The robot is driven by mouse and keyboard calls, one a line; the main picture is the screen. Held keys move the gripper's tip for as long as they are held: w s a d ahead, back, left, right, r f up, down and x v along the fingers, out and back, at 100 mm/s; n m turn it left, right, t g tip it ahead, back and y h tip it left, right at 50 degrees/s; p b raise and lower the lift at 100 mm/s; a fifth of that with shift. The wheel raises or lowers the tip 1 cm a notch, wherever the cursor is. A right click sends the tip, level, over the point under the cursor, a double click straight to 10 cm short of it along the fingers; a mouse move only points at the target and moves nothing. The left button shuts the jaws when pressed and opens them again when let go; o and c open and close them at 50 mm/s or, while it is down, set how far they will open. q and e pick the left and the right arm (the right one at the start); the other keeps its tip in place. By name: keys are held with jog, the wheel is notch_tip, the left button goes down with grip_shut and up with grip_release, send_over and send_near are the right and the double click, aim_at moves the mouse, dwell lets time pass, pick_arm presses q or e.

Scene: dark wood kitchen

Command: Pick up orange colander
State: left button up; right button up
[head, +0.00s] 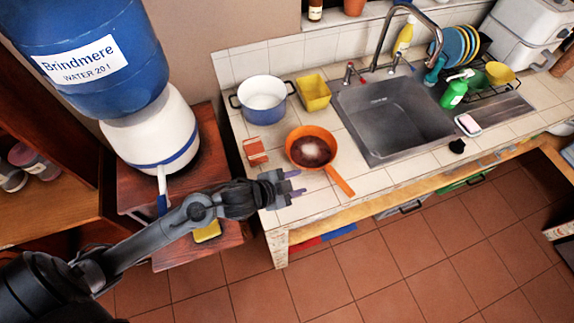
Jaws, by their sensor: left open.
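The orange colander (298,134) is a round orange bowl with a long straight handle. It rests on the tiled counter left of the sink, and its handle points to the lower right, toward the counter's front edge. The inside looks dark red-brown with a pale patch in the middle. My left gripper (298,184) reaches in from the left at the counter's front left corner. It is open and empty, left of the colander's handle and below its bowl in the picture, apart from both. My right gripper is not in view.
A blue-and-white pot (263,105) and a yellow container (314,95) stand behind the colander. A small orange-red box (255,151) lies to its left. The sink (390,118) is to its right. A water dispenser (150,130) stands at the left.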

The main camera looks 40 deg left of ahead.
pick_arm(q)
notch_tip(320, 180, down, 2)
jog(key=w+a+b, duration=0.2)
jog(key=b, duration=0.1)
jog(key=t+b, duration=0.1)
jog(key=b, duration=0.1)
send_near(324, 164)
jog(key=shift+w+d+f, duration=0.25)
jog(key=shift+w+f, duration=0.55)
jog(key=shift+f, duration=0.05)
jog(key=shift+b+x, duration=0.3)
jog(key=shift+x, duration=2.2)
jog(key=shift+w+a+r, duration=0.1)
jog(key=shift+w+a, duration=0.05)
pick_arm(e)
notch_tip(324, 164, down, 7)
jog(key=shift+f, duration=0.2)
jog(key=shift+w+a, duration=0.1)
pick_arm(q)
grip_shut()
